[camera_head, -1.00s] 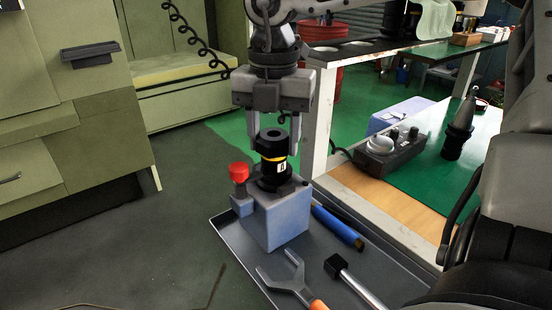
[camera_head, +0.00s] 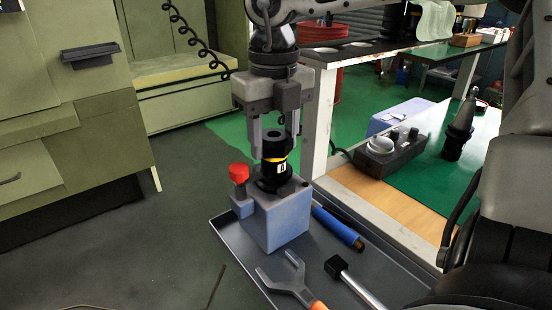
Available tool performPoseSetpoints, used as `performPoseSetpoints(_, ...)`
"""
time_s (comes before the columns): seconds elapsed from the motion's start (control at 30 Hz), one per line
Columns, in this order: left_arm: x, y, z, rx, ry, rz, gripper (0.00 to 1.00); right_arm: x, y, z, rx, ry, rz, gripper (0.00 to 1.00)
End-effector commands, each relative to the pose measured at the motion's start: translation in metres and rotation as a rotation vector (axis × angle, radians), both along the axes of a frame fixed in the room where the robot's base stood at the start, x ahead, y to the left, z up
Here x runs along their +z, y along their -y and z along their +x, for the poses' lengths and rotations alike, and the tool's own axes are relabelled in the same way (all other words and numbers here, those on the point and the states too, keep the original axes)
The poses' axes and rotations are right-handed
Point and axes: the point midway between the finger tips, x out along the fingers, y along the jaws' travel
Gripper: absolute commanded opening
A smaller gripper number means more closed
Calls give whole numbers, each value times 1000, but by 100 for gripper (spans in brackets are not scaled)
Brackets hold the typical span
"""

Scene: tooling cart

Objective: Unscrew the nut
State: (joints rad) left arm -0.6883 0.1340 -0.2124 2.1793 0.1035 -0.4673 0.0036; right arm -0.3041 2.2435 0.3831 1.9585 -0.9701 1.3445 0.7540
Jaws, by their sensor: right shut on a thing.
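A black tool holder (camera_head: 276,172) with a yellow band and a white label stands upright in a blue-grey block (camera_head: 275,222). The black nut (camera_head: 272,148) is the round part with a hole at its top. My right gripper (camera_head: 274,154) points down from above, with its fingers on either side of the nut, shut on it. The seat of the holder in the block is partly shaded. My left gripper is not in view.
A red knob (camera_head: 239,172) stands on the block's left side. The grey tray (camera_head: 236,247) also holds a blue-handled tool (camera_head: 338,227), a fork spanner (camera_head: 288,281) and a black-headed bar (camera_head: 352,282). A white cart post (camera_head: 321,120) stands close on the right.

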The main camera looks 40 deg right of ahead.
Motion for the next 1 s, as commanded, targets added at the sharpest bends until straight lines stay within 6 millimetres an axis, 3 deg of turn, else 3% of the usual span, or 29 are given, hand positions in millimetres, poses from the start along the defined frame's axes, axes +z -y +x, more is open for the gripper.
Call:
performPoseSetpoints(0.2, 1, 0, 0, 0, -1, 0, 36, 0, 0, 0, 216, 1, -1, 15)
performPoseSetpoints(0.53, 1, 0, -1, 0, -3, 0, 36, 0, 0, 0, 255, 0, 0, 15)
performPoseSetpoints(0.8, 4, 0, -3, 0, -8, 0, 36, 1, 0, 0, 650, -1, 0, 15)
performPoseSetpoints(1.0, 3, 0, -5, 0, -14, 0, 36, 0, 0, 0, 748, -1, -1, 15)
